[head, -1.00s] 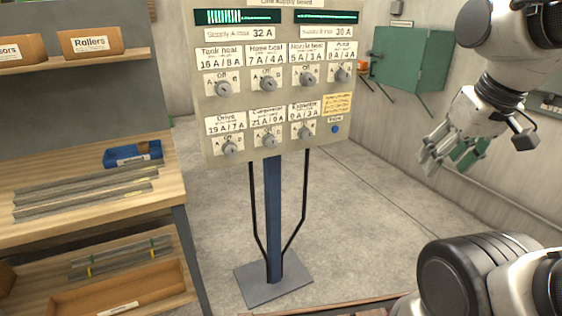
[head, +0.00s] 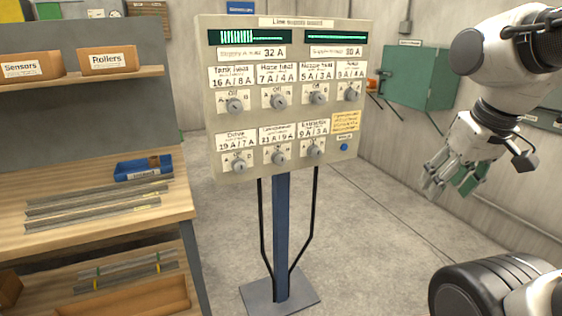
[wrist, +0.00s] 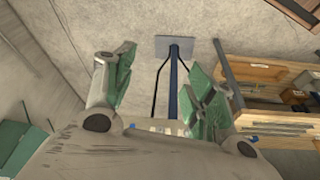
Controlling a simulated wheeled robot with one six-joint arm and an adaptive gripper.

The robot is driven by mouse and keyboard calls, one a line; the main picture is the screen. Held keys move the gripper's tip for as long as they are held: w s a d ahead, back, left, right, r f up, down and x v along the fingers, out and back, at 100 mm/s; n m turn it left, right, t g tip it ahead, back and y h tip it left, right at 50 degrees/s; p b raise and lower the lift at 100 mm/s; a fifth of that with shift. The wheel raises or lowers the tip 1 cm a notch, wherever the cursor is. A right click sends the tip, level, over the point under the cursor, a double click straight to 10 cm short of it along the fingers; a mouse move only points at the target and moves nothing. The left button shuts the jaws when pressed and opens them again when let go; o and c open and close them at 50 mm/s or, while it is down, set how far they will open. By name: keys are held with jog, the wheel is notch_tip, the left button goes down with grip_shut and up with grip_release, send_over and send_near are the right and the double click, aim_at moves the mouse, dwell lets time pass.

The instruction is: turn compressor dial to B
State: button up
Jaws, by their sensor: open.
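The line supply board (head: 207,150) is a pale panel on a blue post, with rows of grey dials under small labels. The compressor dial (head: 278,157) appears to be the middle one in the bottom row; its label is blurred and its setting is too small to tell. My gripper (head: 447,188) is at the right in the head view, well apart from the board, with nothing between its fingers. In the wrist view my gripper (wrist: 160,88) shows two spread fingers with green pads.
A wooden workbench (head: 60,240) with metal strips and a blue bin (head: 143,170) stands left of the board. The post's base plate (head: 280,297) lies on open concrete floor.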

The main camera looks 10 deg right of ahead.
jog(key=w+a+f+n+g, duration=0.25)
jog(key=a+f+g, duration=0.2)
jog(key=f, duration=0.35)
jog(key=m+t+y, duration=0.1)
jog(key=t+y, duration=0.5)
jog(key=t, duration=1.2)
send_near(282, 162)
jog(key=x, duration=0.9)
jog(key=shift+w+a, duration=0.2)
jog(key=shift+w, duration=0.4)
